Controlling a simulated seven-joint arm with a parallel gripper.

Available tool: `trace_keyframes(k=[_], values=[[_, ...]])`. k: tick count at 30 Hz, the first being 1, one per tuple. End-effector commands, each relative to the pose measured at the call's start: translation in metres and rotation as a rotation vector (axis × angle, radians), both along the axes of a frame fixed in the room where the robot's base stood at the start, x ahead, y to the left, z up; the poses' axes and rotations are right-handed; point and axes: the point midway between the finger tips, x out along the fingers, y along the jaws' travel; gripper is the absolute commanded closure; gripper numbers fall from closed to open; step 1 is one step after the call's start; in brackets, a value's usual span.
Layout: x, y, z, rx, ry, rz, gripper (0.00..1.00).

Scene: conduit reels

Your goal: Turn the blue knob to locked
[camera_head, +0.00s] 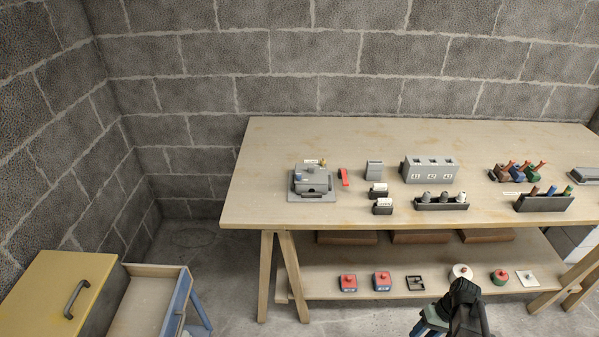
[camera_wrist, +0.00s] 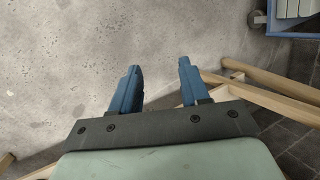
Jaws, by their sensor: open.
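A grey device (camera_head: 314,184) sits on a flat base at the left part of the workbench in the head view. A small blue part that looks like the blue knob (camera_head: 297,176) is at its left side; its setting is too small to read. A small brass-coloured part (camera_head: 323,162) shows at its top. My gripper (camera_wrist: 160,66) is open and empty in the wrist view, with two blue fingers spread over bare floor. In the head view my gripper is low at the front of the bench, far right of and below the device, partly hidden by my arm.
The workbench (camera_head: 260,205) also bears a red item (camera_head: 343,178), a numbered grey block (camera_head: 430,170), a black rack (camera_head: 441,203) and several coloured-handled pieces. Its lower shelf (camera_head: 325,257) holds several small items.

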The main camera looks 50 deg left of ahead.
Motion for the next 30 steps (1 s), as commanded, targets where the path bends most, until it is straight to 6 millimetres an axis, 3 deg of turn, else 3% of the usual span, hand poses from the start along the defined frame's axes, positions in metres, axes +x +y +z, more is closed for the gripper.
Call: trace_keyframes(k=[4,12,18,26,30], values=[[0.028,0.048,0.041,0.073,-0.035,0.103,0.55],[0.055,0.133,0.125,0.207,-0.088,0.299,0.55],[0.061,0.195,0.196,0.307,-0.128,0.454,0.55],[0.055,0.279,0.292,0.421,-0.184,0.687,0.55],[0.052,0.344,0.334,0.415,-0.241,0.900,0.55]])
